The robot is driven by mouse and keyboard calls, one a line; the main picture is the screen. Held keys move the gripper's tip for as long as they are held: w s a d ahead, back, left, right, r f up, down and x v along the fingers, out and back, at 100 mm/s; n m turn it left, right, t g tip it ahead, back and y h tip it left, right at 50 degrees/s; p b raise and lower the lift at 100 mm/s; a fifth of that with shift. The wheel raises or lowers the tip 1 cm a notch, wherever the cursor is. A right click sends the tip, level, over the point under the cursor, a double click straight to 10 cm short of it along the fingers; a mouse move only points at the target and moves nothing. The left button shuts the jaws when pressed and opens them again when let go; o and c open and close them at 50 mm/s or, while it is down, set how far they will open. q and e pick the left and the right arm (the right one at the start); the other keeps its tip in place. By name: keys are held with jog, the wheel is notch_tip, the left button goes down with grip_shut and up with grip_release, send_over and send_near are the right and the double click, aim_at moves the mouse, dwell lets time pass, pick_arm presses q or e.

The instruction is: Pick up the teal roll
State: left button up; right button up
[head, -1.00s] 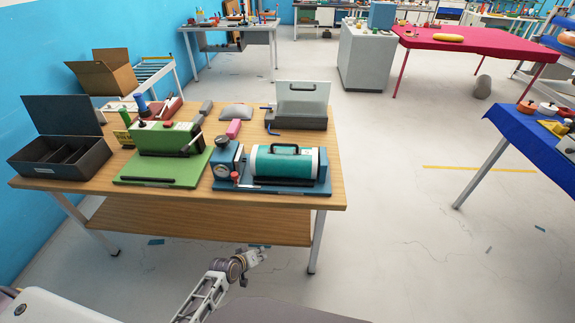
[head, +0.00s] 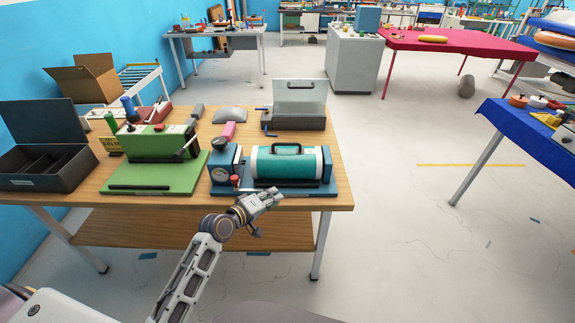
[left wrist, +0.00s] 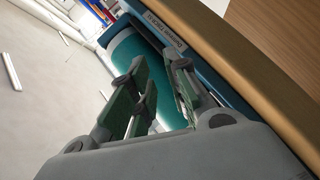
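The teal roll (head: 272,163) has white ends and a dark handle on top. It lies on a blue machine base (head: 300,190) at the front right of the wooden table. In the left wrist view, the roll (left wrist: 153,75) shows beyond my fingers, partly hidden by them. My left gripper (head: 272,195) is just in front of the table's front edge, below and in front of the roll, not touching it as far as I can see. In the left wrist view, its fingers (left wrist: 163,90) are apart with nothing between them. My right gripper is not in view.
The wooden table (head: 90,200) also bears a green machine (head: 155,145), a dark open case (head: 45,165) and a grey case with a clear lid (head: 298,105). A blue-covered table (head: 510,125) stands at the right. The floor between is clear.

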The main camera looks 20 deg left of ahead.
aim_at(279, 161)
pick_arm(q)
jog(key=w+a+r+n+t, duration=0.4)
jog(key=w+r+n, duration=0.1)
jog(key=r, duration=0.4)
jog(key=shift+b, duration=0.3)
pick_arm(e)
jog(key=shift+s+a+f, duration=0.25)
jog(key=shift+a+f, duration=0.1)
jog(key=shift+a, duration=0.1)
pick_arm(q)
jog(key=shift+w, duration=0.15)
jog(key=shift+x, duration=2.5)
jog(key=shift+p+x, duration=0.3)
jog(key=shift+x, duration=0.75)
jog(key=shift+w+d, duration=0.2)
jog(key=shift+w, duration=0.45)
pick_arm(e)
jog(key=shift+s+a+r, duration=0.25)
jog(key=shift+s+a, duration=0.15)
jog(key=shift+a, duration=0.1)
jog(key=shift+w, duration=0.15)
